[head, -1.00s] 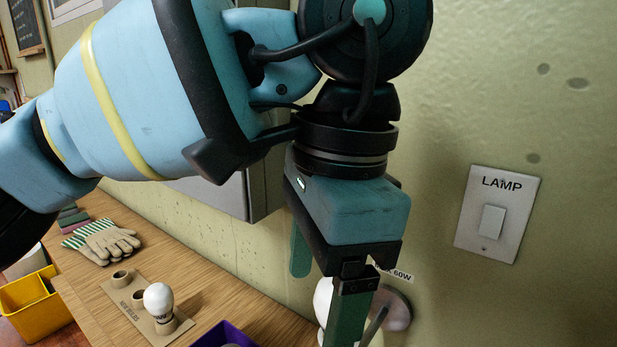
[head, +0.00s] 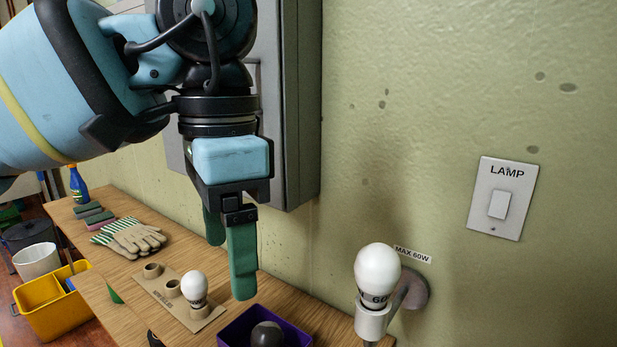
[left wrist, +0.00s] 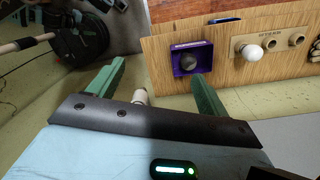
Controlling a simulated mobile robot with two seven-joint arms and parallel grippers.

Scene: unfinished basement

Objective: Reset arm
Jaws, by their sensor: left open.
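My left gripper (head: 229,262) is open and empty, its green fingers pointing down above the workbench. The gap between its fingers also shows in the left wrist view (left wrist: 155,82). A white bulb (head: 377,270) sits upright in the wall lamp's socket (head: 372,322), to the right of the gripper and apart from it in the head view. The lamp switch (head: 499,204) is on the wall at the right. My right gripper is in neither view.
The wooden bench (head: 110,262) holds a bulb rack (head: 205,316) with one white bulb (head: 194,289), gloves (head: 128,237) and sponges (head: 93,213). A purple bin (head: 236,333) holds a dark bulb (head: 267,334). A grey wall box (head: 292,110) stands behind the gripper.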

